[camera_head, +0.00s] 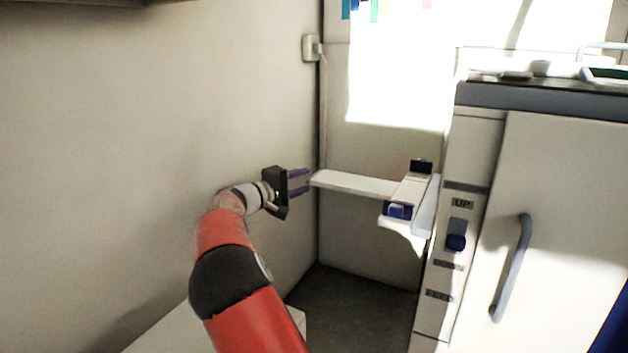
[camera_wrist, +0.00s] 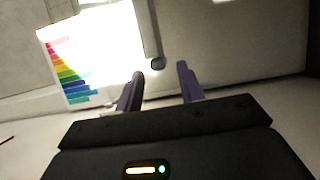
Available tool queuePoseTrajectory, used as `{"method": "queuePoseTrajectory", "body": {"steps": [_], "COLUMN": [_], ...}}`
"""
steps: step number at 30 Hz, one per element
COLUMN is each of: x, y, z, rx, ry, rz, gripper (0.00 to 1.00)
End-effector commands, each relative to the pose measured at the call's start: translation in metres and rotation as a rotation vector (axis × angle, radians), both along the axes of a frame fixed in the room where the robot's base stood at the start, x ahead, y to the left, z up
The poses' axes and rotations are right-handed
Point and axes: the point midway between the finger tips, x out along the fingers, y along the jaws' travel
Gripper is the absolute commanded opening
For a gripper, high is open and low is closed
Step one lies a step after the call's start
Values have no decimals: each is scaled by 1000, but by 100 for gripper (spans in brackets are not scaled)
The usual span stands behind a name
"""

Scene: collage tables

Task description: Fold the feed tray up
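The feed tray (camera_head: 355,184) is a pale, flat arm standing out to the left from the side of the large white machine (camera_head: 470,150). It looks roughly level, with blue guides (camera_head: 398,211) near its machine end. My gripper (camera_head: 308,181) is at the tray's free left end, with its two purple fingers pointing right and spread apart. The fingers also show apart in the wrist view (camera_wrist: 160,78), with nothing seen between them. I cannot tell whether a finger touches the tray end. The tray is not clearly seen in the wrist view.
The machine's front has a blue switch (camera_head: 456,236) and a door with a grey handle (camera_head: 511,268). A plain wall (camera_head: 150,130) stands left of my arm. A white box on the wall (camera_head: 310,47) has a cord. A colour chart (camera_wrist: 68,70) shows in the wrist view.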

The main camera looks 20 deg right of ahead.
Motion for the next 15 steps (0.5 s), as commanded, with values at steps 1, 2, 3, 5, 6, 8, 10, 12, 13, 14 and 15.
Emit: {"method": "queuePoseTrajectory", "body": {"steps": [1,2,3,5,6,8,10,12,13,14,15], "x": [2,4,5,7,9,11,12,13,13,13,13], "y": [-10,-15,-21,-29,-34,-40,-45,-48,-48,-49,-49], "z": [-1,-1,-1,-1,-1,-1,-1,-1,-1,-1,-1], "rx": [0,1,1,1,2,2,3,3,3,3,3], "ry": [1,1,0,0,0,0,1,2,2,2,2], "rz": [-4,-3,-2,-2,-2,-1,-1,-1,-1,-1,0], "gripper": [38,38,38,38,38,38,38,38,38,38,38]}}
